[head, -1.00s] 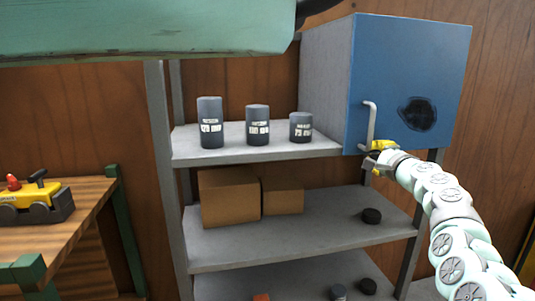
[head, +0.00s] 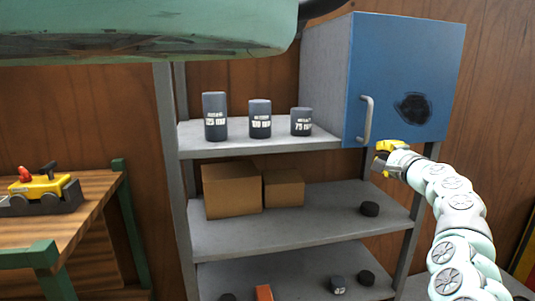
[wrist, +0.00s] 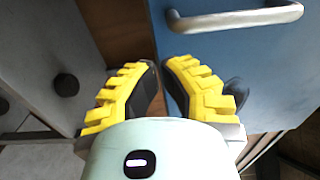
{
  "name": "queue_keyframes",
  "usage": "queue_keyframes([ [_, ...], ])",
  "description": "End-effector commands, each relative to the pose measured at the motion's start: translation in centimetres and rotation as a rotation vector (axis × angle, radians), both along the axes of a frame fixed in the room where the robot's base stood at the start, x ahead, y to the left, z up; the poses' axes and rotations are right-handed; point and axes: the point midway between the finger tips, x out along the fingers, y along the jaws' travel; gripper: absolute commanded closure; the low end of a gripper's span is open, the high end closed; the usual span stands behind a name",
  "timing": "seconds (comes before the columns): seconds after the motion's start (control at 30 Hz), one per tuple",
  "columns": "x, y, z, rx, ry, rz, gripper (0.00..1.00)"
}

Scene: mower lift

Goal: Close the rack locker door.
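The rack locker is a grey box with a blue door (head: 395,65) at the right of the upper shelf. The door has a grey bar handle (head: 367,120) near its left edge and a dark round patch. In the head view the door looks about flush with the locker's side; I cannot tell whether a small gap remains. My gripper (head: 378,160) is just below and right of the handle, apart from it. In the wrist view the handle (wrist: 235,17) is above the yellow fingers (wrist: 161,68), which are empty with a narrow gap between their tips.
Three dark cylinders (head: 260,120) stand on the upper shelf (head: 250,146). Two cardboard boxes (head: 232,190) and a black disc (head: 369,209) are on the middle shelf. A wooden workbench (head: 70,230) with a yellow toy-like machine (head: 38,187) stands at the left.

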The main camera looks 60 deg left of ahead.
Motion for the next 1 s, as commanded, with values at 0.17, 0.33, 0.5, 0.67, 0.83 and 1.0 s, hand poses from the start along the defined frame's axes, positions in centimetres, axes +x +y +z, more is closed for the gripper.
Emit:
queue_keyframes([
  [0.17, -0.3, -1.6, -0.3, 0.005, -0.002, -0.009, 1.0],
  [0.33, -0.8, -2.9, -0.3, 0.004, 0.0, -0.011, 1.0],
  [0.5, -1.3, -4.2, -0.2, 0.002, 0.0, -0.009, 1.0],
  [0.67, -1.9, -5.5, -0.3, 0.002, 0.004, -0.01, 1.0],
  [0.83, -2.5, -6.6, -0.2, 0.0, 0.0, -0.006, 1.0],
  [1.0, -2.7, -7.4, -0.2, -0.001, 0.004, -0.008, 1.0],
])
